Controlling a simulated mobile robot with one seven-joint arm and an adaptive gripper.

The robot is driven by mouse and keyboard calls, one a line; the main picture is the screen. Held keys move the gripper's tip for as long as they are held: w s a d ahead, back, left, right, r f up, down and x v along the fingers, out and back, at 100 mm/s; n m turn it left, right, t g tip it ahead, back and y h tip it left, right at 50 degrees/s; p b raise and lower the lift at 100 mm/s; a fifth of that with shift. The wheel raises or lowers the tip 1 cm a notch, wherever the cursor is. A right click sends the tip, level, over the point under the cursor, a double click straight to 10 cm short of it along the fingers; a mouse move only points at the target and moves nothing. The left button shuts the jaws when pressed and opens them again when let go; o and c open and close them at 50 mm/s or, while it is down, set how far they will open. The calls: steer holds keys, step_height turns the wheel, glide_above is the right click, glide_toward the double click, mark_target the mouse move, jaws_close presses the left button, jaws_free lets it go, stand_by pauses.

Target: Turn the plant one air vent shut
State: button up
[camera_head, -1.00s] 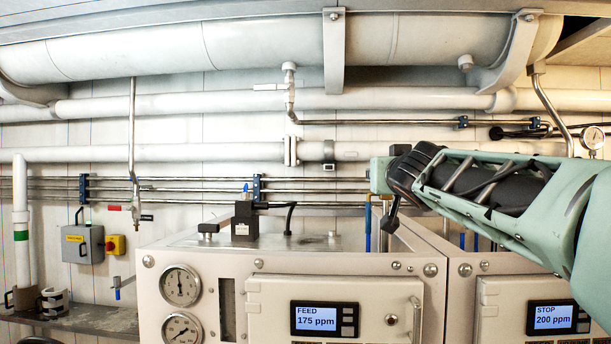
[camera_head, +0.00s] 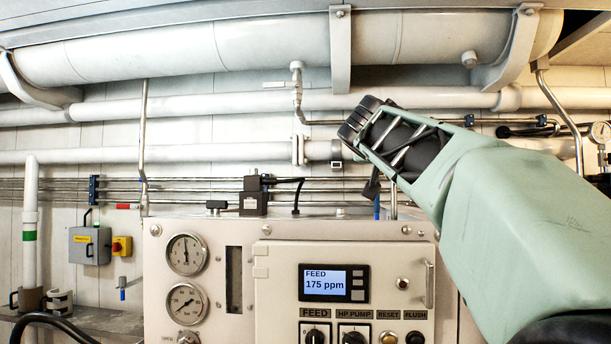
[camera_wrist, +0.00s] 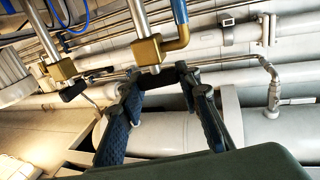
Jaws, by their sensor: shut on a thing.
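In the wrist view, a brass valve body (camera_wrist: 150,50) on a steel pipe, with a brass elbow, sits right at my fingertips. My gripper (camera_wrist: 163,76) has its two dark fingers on either side of a small black part, seemingly this valve's handle, and is shut on it. In the head view my gripper (camera_head: 372,188) reaches down behind the plant one cabinet (camera_head: 215,232), marked FEED 175 ppm; the valve is hidden there.
A second brass valve (camera_wrist: 60,70) with a black lever (camera_wrist: 75,91) stands close by on the left in the wrist view. A black solenoid block (camera_head: 253,195) sits left of my gripper. Large white pipes (camera_head: 240,45) run overhead, with thin steel lines behind.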

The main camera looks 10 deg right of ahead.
steer(key=m+g+h+b, duration=0.1)
steer(key=m+g+h, duration=0.1)
steer(key=h, duration=0.1)
steer(key=shift+w+a+m+b, duration=0.1)
steer(key=shift+m+b, duration=0.2)
steer(key=shift+b, duration=0.05)
steer(key=m+g+h+p, duration=0.2)
steer(key=g, duration=0.1)
steer(key=shift+r+m+g+h, duration=0.3)
steer(key=shift+r, duration=0.05)
steer(key=m+g+h+p, duration=0.2)
steer(key=m+g+p, duration=0.1)
steer(key=g+p, duration=0.2)
steer(key=shift+r+p, duration=0.1)
steer(key=shift+p, duration=0.3)
steer(key=m+g+p, duration=0.1)
steer(key=p, duration=0.1)
steer(key=shift+m+g+h+p, duration=0.3)
steer(key=shift+g, duration=0.1)
steer(key=shift+f+m+g+p, duration=0.35)
steer(key=shift+g+p, duration=0.15)
steer(key=shift+p, duration=0.1)
steer(key=o, duration=1.2)
